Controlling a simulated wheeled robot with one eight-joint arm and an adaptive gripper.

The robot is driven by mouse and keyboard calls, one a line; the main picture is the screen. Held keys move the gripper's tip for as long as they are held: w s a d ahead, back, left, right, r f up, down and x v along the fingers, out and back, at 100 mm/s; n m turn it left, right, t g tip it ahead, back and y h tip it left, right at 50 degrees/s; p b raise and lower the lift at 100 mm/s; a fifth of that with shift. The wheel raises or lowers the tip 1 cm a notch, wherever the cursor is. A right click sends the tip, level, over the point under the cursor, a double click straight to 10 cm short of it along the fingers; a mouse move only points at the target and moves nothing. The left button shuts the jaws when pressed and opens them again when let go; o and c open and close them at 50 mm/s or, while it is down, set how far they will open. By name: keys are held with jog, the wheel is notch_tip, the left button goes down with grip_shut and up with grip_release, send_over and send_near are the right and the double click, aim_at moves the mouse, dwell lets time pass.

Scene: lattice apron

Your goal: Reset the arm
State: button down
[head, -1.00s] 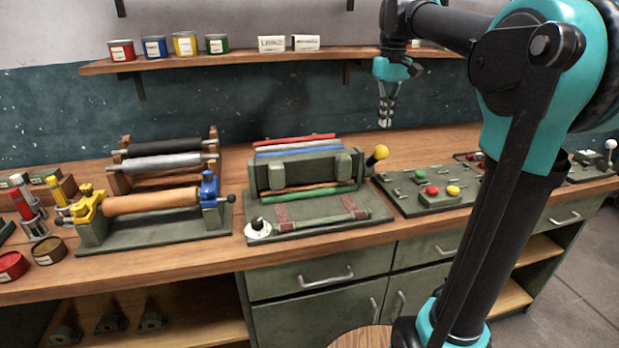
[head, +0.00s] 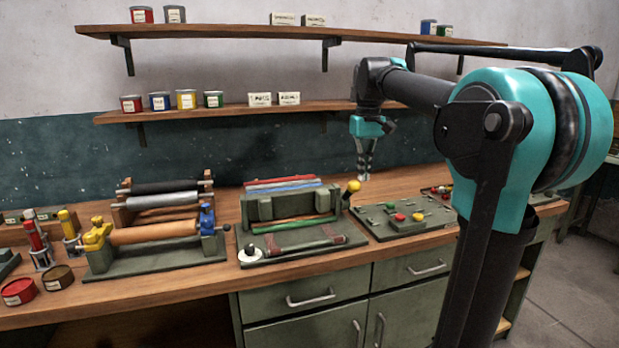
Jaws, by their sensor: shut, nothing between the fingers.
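My gripper (head: 364,174) hangs from my teal and black arm, pointing down, right of the middle of the head view. Its fingers are shut with nothing between them. It appears above the back part of the workbench, behind the yellow-knobbed lever and the control panel; its exact height above the wood cannot be told. My arm reaches in from the right and hides part of the bench's right end.
The wooden workbench (head: 190,281) carries a roller stand (head: 155,236), a green press-like device (head: 295,222) with a yellow-knobbed lever (head: 353,187), and a control panel (head: 403,220) with buttons. Paint tins and boxes stand on a lower shelf (head: 225,112) and an upper shelf (head: 230,34).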

jog(key=s+d+f+m+t, duration=0.1)
jog(key=s+f, duration=0.6)
jog(key=f, duration=0.4)
jog(key=s+d+f+m+t, duration=0.1)
jog(key=s+f, duration=0.6)
jog(key=f, duration=0.5)
jog(key=s+d+f+m+t, duration=0.1)
jog(key=s+d+f+t, duration=0.1)
jog(key=s+f, duration=0.6)
notch_tip(320, 180, down, 3)
jog(key=shift+f+m, duration=0.2)
jog(key=shift+m, duration=0.1)
jog(key=c, duration=2.3)
grip_release()
